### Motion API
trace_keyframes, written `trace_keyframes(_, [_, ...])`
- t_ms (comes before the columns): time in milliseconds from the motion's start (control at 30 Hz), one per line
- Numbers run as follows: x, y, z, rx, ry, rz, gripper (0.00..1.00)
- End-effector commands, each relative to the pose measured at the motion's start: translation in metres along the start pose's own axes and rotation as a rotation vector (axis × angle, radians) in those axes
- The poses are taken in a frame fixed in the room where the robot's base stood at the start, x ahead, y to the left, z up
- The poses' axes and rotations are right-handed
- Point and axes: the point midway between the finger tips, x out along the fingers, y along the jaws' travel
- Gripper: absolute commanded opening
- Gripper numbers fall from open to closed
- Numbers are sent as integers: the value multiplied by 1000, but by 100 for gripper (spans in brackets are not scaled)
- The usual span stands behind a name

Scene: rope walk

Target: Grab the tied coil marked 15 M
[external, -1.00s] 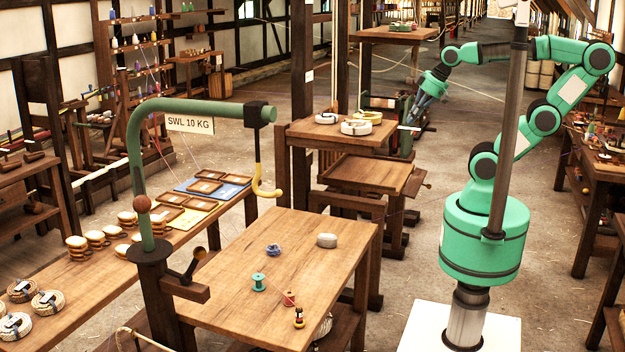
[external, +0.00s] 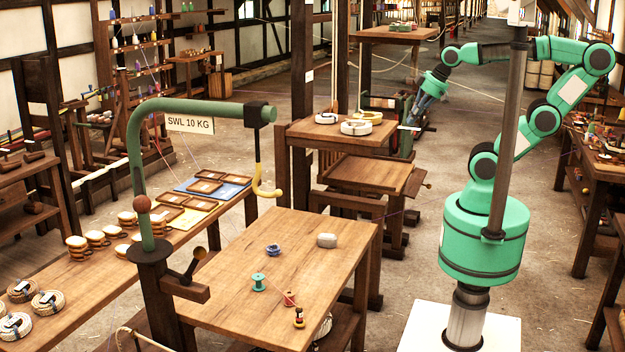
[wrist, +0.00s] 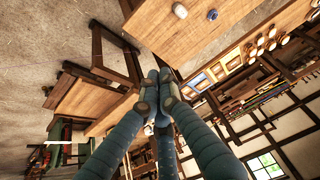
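Several tied coils with pale labels lie at the near end of the left bench, including one coil (external: 48,302) and another (external: 14,326). Two pale coils, one at the front (external: 356,128) and one behind it (external: 327,118), lie on the small raised table. No label is sharp enough to read, so I cannot tell which coil is marked 15 M. My gripper (external: 411,126) hangs in the air right of the raised table, pointing down and left, away from the left bench. In the wrist view its blue fingers (wrist: 158,92) converge with tips together and nothing visible between them.
The middle table (external: 232,308) holds a white oval object (external: 327,240), a small blue coil (external: 273,250) and spools. A green hook arm (external: 200,106) with an "SWL 10 KG" sign (external: 190,124) rises between it and the left bench (external: 90,278). A dark post (external: 507,130) stands before my arm.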

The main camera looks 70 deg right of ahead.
Motion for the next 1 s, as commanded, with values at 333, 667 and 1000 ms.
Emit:
trace_keyframes(333, [0, 0, 0, 0, 0, 0, 0])
trace_keyframes(667, [0, 0, 0, 0, 0, 0, 40])
trace_keyframes(1000, [0, 0, 0, 0, 0, 0, 100])
